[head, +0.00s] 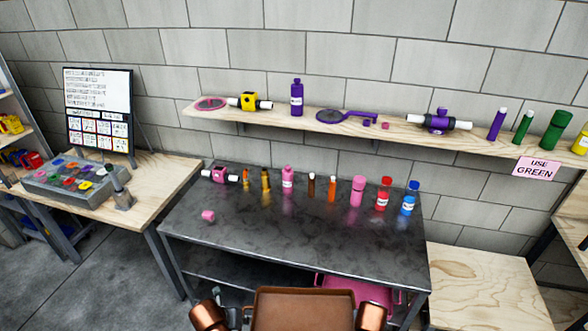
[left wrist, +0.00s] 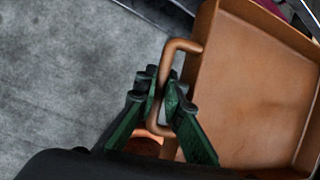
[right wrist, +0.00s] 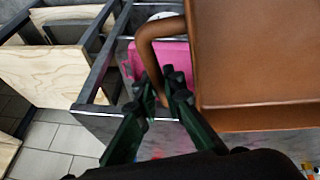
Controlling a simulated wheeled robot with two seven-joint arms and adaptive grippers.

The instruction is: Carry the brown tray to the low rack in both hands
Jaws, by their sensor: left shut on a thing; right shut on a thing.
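The brown tray (head: 303,304) is at the bottom of the head view, in front of the dark table. It looks empty in the left wrist view (left wrist: 262,75). My left gripper (left wrist: 163,92) is shut on the tray's bar handle (left wrist: 180,47) at its left side. My right gripper (right wrist: 165,92) is shut on the opposite handle (right wrist: 147,45), beside the tray's wall (right wrist: 250,55). Most of the tray's near part is cut off in the head view. No thing is clearly identifiable as the low rack; a low pale wooden surface (head: 485,290) stands at right.
A dark metal table (head: 290,235) with several bottles along its back stands ahead. A pink bin (head: 355,290) is under it. A wooden bench (head: 130,210) is at left, and a wall shelf (head: 400,133) runs above. Grey floor (head: 110,285) is clear at left.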

